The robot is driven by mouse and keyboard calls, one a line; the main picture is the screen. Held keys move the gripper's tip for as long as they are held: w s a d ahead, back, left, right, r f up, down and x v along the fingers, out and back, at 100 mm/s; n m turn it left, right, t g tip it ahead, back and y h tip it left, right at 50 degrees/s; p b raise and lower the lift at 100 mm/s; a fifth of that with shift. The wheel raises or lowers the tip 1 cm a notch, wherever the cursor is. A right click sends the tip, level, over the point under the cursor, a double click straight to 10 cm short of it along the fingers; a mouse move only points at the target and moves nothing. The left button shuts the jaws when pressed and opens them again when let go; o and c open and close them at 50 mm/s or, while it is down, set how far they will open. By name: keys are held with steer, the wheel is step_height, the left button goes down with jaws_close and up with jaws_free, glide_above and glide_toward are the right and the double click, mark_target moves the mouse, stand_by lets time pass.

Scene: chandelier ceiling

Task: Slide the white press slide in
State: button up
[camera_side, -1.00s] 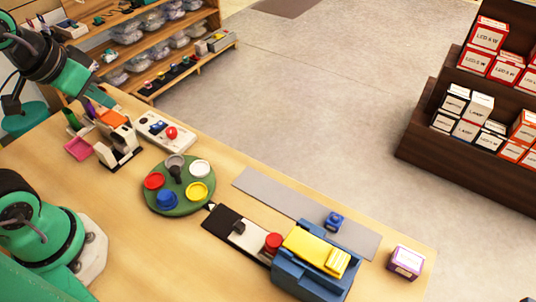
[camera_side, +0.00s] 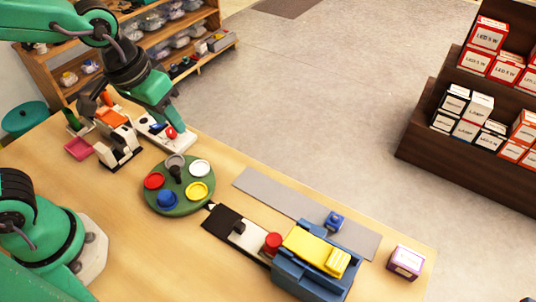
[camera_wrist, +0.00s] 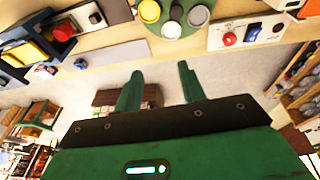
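The white press slide (camera_side: 246,238) lies on the table with a dark block on top, between a black plate (camera_side: 222,222) and a red knob (camera_side: 273,242). Its right end is by the blue press (camera_side: 312,277) with the yellow top (camera_side: 316,250). In the wrist view the slide (camera_wrist: 89,17) shows at the top left. My gripper (camera_side: 177,122) is in the air around the white panel, behind the green turntable and well left of the slide. In the wrist view my gripper (camera_wrist: 159,70) has its two fingers wide apart and nothing between them.
The green turntable (camera_side: 178,190) with colored discs stands left of the slide. A white panel (camera_side: 180,143) with a red button is behind it. A grey strip (camera_side: 285,200) holds a small blue block (camera_side: 334,221). A purple box (camera_side: 406,262) stands at the right corner.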

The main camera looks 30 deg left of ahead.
steer(key=d+f+g, duration=0.2)
steer(key=d+f, duration=0.3)
steer(key=d, duration=0.3)
steer(key=g+y, duration=0.1)
glide_above(239, 224)
step_height(239, 224, down, 6)
steer(key=shift+f, duration=0.15)
steer(key=shift+f, duration=0.1)
steer(key=shift+f, duration=3.8)
jaws_close()
